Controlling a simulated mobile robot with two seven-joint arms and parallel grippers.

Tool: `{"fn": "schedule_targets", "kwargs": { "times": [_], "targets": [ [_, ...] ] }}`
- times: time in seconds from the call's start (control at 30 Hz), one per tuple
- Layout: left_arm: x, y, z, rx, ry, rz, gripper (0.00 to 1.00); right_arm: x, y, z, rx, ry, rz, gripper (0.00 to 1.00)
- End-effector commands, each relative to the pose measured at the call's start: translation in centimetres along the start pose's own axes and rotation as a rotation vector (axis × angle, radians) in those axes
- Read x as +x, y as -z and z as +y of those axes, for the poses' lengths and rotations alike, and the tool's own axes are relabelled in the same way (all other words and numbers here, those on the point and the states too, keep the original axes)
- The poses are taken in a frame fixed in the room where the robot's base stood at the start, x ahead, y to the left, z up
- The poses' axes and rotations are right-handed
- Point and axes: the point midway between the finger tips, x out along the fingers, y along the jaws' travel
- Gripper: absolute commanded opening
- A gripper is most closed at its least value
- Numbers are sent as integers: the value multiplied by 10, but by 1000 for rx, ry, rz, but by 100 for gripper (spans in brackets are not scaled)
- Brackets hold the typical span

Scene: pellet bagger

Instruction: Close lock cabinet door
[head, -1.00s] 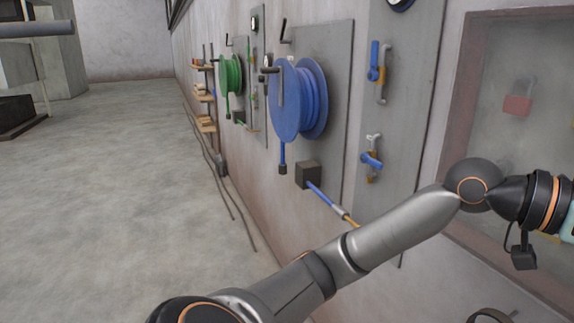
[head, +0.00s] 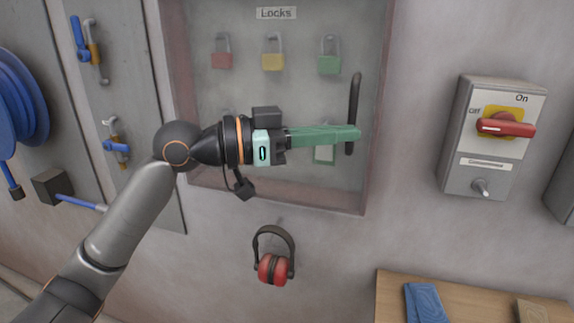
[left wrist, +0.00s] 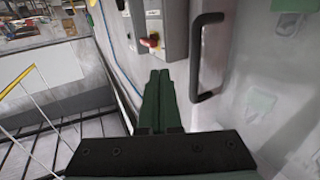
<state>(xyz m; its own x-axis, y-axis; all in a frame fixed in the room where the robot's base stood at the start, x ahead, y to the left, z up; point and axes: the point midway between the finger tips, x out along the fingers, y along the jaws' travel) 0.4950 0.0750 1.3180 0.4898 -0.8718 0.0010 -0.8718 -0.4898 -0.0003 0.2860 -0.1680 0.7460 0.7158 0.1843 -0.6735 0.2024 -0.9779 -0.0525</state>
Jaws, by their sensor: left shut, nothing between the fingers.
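The lock cabinet (head: 366,170) is on the wall in the head view, under a "Locks" label, with padlocks showing behind its clear door. The door's black vertical handle (head: 354,90) is at its right side; it also shows in the left wrist view (left wrist: 197,60). My left gripper (head: 357,133) is shut and empty, in front of the door. Its green fingertips overlap the handle in the head view, hiding part of it. In the left wrist view the fingers (left wrist: 158,80) are just left of the handle. I cannot tell whether they touch, or whether the door is fully shut. My right gripper is not in view.
A switch box (head: 492,140) with a red knob is on the wall to the right. Red earmuffs (head: 273,268) hang below the cabinet. A wooden table (head: 391,300) with blue cloth is at bottom right. A grey valve panel (head: 150,190) is left.

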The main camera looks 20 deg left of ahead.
Motion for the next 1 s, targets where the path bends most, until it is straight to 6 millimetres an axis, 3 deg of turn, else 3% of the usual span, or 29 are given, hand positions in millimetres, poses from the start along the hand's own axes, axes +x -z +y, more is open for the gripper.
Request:
{"fn": "schedule_targets", "kwargs": {
  "times": [0.07, 0.4, 0.63, 0.73, 0.83, 1.0],
  "targets": [
    [1, 0, 3, 1, -2, 0, 0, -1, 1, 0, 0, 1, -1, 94],
    [-45, -3, 58, 4, 0, -1, 0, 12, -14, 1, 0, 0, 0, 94],
    [-60, -2, 76, -1, 0, 0, 0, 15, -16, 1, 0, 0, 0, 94],
    [-59, -8, 70, -22, 14, 5, 0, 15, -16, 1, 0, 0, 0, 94],
    [-51, -28, 50, -69, 57, 17, 0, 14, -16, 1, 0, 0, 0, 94],
    [-39, -101, 1, -179, 202, 25, 0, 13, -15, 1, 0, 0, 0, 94]
  ]
}}
